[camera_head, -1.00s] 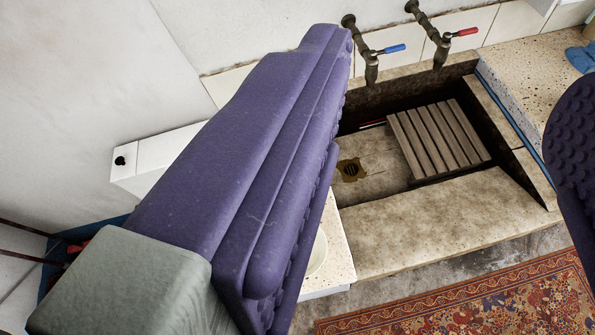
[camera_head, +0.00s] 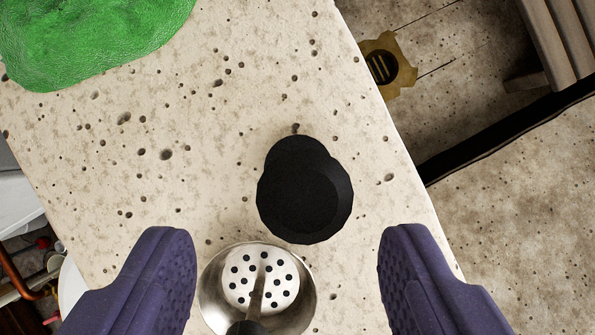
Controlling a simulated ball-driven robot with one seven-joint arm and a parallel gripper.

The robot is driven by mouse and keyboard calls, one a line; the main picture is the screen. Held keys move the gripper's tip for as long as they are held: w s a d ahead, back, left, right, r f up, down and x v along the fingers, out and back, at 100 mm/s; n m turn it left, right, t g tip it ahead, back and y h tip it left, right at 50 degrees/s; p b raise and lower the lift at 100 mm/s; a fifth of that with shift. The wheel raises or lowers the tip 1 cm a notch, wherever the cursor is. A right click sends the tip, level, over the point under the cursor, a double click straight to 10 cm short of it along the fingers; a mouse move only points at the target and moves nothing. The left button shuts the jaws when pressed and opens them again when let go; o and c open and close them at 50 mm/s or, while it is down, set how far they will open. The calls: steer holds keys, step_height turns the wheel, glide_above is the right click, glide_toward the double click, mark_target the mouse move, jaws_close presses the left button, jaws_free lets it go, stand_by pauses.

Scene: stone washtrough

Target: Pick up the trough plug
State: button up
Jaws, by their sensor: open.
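The trough plug (camera_head: 305,195) is a black rubber piece with a round wide part and a smaller rounded part behind it. It lies on the speckled pale stone counter (camera_head: 200,150), near the counter's right edge. My gripper (camera_head: 285,260) is open, with a purple padded finger at the lower left and another at the lower right. The plug is ahead of the fingertips, roughly centred between them, with nothing gripped. The brass drain (camera_head: 384,66) shows in the trough floor at the upper right.
A metal bowl (camera_head: 211,300) holding a perforated ladle (camera_head: 240,283) stands just below the plug, between my fingers. A green cloth (camera_head: 90,35) lies at the upper left. The stone trough (camera_head: 470,60) with a wooden slatted rack (camera_head: 562,40) lies to the right.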

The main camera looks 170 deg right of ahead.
mark_target(298, 163)
steer(key=b+x, duration=0.1)
steer(key=x, duration=0.1)
steer(key=b+x, duration=0.1)
steer(key=x, duration=0.2)
steer(key=b+x, duration=0.1)
steer(key=x, duration=0.2)
steer(key=shift+w+d+b, duration=0.25)
steer(key=shift+b, duration=0.05)
steer(key=shift+r, duration=0.15)
steer(key=shift+c, duration=0.8)
steer(key=c, duration=1)
steer(key=shift+r, duration=0.1)
